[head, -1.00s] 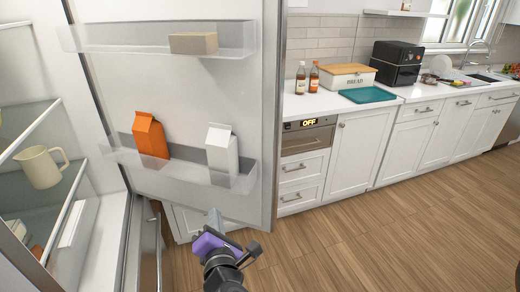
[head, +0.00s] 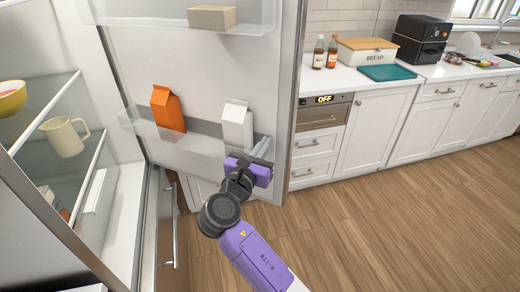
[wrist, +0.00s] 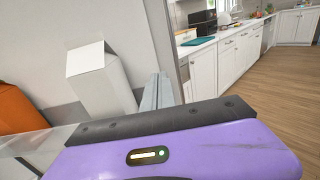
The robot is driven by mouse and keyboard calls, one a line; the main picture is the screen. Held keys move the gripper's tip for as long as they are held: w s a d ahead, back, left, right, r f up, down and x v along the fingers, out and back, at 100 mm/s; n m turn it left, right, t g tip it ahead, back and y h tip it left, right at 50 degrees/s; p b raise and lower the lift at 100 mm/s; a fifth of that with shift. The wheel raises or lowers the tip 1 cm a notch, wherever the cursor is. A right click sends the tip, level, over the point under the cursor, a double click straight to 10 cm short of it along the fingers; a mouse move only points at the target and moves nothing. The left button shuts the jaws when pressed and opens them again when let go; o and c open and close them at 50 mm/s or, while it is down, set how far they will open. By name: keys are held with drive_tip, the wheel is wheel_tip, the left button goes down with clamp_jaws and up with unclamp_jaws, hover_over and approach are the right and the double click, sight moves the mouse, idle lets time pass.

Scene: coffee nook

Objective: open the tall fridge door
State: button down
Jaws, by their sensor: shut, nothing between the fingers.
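The tall fridge door (head: 215,75) stands open with its shelved inner face toward me, and its free edge (head: 292,110) lies in front of the counter in the head view. My gripper (head: 262,148) is shut and empty at the right end of the door's lower shelf, close to the inner face near the free edge. In the wrist view the fingers (wrist: 158,92) point toward the door beside the white carton (wrist: 98,75). I cannot tell whether they touch the door. The outer handle is hidden behind the door.
The lower door shelf (head: 160,140) holds an orange carton (head: 167,108) and the white carton. A box (head: 212,17) sits on the upper shelf. A cream pitcher (head: 66,138) and a yellow bowl (head: 10,100) stand inside the fridge. Wooden floor (head: 400,215) is clear to the right.

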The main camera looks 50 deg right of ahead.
sight(279, 124)
drive_tip(key=p+x, duration=0.1)
drive_tip(key=x, duration=0.7)
drive_tip(key=shift+w+d+f, duration=0.1)
drive_tip(key=shift+d, duration=0.1)
drive_tip(key=shift+d, duration=0.15)
drive_tip(key=shift+n+t, duration=0.4)
drive_tip(key=shift+t, duration=0.2)
drive_tip(key=x, duration=1.3)
drive_tip(key=shift+s+d+f+p, duration=0.15)
drive_tip(key=shift+s+d+p, duration=0.1)
drive_tip(key=shift+s+p, duration=0.05)
drive_tip(key=w+d+n+t+y, duration=0.2)
drive_tip(key=w+d, duration=0.3)
drive_tip(key=d, duration=0.5)
drive_tip(key=shift+t+b, duration=0.45)
drive_tip(key=shift+t, duration=0.05)
drive_tip(key=shift+d+f, duration=0.1)
drive_tip(key=shift+d, duration=0.05)
drive_tip(key=p+v, duration=0.2)
drive_tip(key=v, duration=0.5)
drive_tip(key=shift+a, duration=0.35)
